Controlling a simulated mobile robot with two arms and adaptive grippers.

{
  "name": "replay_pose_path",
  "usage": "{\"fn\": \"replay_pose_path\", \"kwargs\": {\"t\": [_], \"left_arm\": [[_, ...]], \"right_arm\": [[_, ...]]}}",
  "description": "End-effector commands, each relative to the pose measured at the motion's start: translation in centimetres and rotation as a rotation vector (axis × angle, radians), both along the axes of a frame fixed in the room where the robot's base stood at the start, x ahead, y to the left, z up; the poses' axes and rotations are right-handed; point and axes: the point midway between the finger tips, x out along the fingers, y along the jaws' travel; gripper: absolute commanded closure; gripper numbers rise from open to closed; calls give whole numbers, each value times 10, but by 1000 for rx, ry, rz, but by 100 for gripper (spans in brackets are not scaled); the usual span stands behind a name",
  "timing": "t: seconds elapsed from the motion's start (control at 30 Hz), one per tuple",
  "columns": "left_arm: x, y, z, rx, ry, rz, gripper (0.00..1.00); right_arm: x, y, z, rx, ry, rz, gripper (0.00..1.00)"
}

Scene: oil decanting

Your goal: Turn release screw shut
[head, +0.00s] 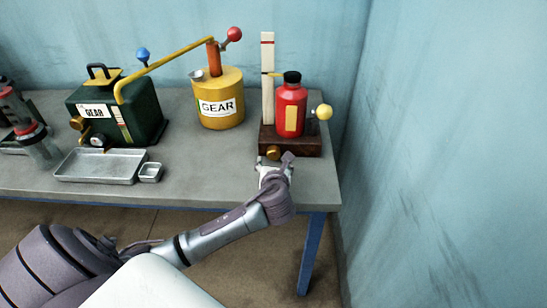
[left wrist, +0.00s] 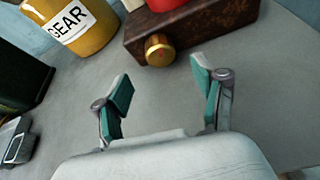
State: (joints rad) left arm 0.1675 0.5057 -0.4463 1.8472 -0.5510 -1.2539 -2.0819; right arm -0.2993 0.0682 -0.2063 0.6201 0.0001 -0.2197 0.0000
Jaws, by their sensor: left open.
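The release screw (head: 273,153) is a brass knob on the front face of a dark brown base block (head: 305,145). In the left wrist view the brass screw (left wrist: 159,50) sits ahead of my fingertips, between the two finger lines and apart from them. My left gripper (head: 276,163) is just in front of the block in the head view. In the left wrist view my left gripper (left wrist: 163,82) is open and empty, with teal pads. My right gripper is not in view.
A red bottle (head: 290,108) and a white upright gauge (head: 267,80) stand on the block. A yellow GEAR can (head: 218,98), a green GEAR box (head: 115,110) and a metal tray (head: 101,166) stand to the left. A blue wall (head: 440,150) is at right.

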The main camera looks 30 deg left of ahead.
Motion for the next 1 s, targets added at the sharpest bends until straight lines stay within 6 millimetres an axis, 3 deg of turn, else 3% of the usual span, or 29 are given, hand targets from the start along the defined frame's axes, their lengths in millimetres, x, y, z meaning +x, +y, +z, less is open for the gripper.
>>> {"fn": "replay_pose_path", "kwargs": {"t": [0.3,0.73,0.77,1.0], "left_arm": [[41,28,-21,-3,0,1,30],[49,34,-25,-4,0,0,30],[49,34,-25,-4,0,0,32],[49,34,-25,-3,0,-1,72]], "right_arm": [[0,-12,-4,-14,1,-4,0],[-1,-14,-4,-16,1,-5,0],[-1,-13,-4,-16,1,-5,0],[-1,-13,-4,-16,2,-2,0]]}}
